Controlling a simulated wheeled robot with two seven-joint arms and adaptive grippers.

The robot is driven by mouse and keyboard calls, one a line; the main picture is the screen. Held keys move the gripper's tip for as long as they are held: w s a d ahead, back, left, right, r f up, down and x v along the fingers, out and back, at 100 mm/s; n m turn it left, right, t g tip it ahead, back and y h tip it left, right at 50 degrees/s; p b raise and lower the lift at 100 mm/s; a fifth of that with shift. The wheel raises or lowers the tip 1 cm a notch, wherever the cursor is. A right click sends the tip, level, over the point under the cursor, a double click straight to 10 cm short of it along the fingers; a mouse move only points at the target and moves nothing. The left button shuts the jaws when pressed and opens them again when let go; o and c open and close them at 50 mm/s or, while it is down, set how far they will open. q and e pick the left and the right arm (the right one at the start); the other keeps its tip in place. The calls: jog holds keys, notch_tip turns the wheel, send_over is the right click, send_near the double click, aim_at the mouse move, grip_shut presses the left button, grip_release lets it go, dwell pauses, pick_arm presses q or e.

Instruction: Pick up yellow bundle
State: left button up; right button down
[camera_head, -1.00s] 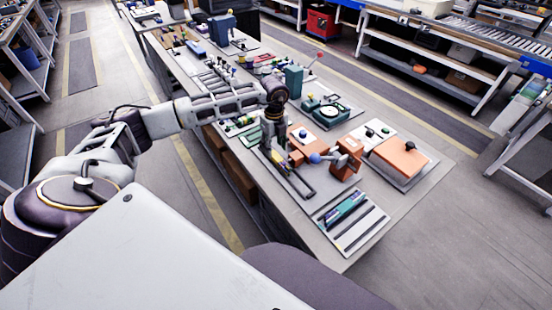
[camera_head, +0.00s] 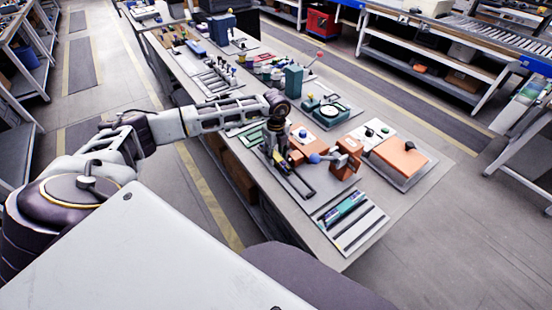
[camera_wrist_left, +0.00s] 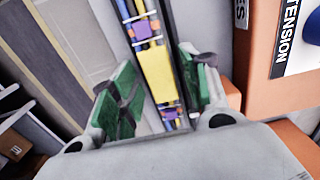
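The yellow bundle (camera_wrist_left: 157,76) shows in the left wrist view as a yellow block with blue and yellow strands and purple bands at both ends. It lies along a dark channel. My left gripper (camera_wrist_left: 160,68) has its two green-padded fingers apart, one on each side of the bundle. I cannot tell how far the fingertips reach down beside it. In the head view my left gripper (camera_head: 278,155) is over the black rail fixture (camera_head: 297,187), and it mostly hides the bundle. My right gripper is not in view.
An orange housing (camera_wrist_left: 270,90) marked "TENSION" stands close on the right in the wrist view. On the bench are a tray of strips (camera_head: 352,222) in front, an orange block (camera_head: 400,157) to the right and a green dial fixture (camera_head: 325,113) behind.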

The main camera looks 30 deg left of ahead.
aim_at(276, 156)
pick_arm(q)
jog(key=c, duration=0.7)
jog(key=shift+c, duration=0.6)
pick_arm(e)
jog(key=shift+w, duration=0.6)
pick_arm(q)
jog(key=shift+r, duration=0.1)
jog(key=shift+w+r, duration=0.1)
jog(key=shift+r, duration=0.7)
notch_tip(276, 156, up, 7)
jog(key=shift+f, duration=0.1)
jog(key=shift+r+b, duration=0.3)
jog(key=shift+r, duration=0.45)
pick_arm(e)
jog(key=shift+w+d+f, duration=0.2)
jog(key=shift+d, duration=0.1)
